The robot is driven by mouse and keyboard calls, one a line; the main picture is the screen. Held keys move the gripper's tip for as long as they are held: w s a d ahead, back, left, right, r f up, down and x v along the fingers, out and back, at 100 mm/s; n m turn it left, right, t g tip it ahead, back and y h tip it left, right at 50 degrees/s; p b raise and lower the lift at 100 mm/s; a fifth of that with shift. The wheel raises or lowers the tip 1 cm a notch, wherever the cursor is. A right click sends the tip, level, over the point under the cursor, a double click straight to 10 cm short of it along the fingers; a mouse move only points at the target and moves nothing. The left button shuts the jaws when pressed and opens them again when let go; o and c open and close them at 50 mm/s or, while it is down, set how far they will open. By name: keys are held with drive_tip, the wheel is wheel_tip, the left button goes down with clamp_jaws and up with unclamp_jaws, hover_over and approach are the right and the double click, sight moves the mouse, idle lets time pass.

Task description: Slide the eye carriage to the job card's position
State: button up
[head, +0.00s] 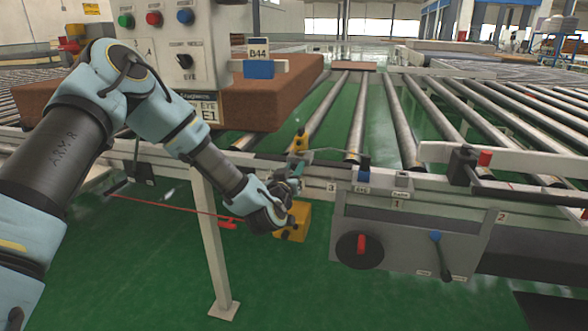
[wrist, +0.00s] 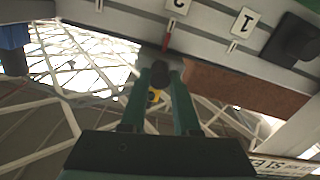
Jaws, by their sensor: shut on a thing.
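The eye carriage shows in the head view as a yellow block (head: 299,142) at the front rail (head: 325,172), with a second yellow block (head: 292,222) low beside my wrist; I cannot tell how they join. My gripper (head: 294,172) is at the rail between them. In the wrist view my gripper (wrist: 160,80) is shut on a dark round knob (wrist: 160,70), with a bit of yellow behind it. A red mark (wrist: 166,41) on the rail lies just beyond the knob, near a numbered plate (wrist: 244,21). A card reading EYE E1 (head: 209,110) hangs below the control box, partly hidden.
The control box (head: 165,50) with buttons and a brown mattress (head: 280,90) stand behind my arm. A white post (head: 214,245) stands under my forearm.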

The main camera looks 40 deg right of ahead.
clamp_jaws()
idle(0.8)
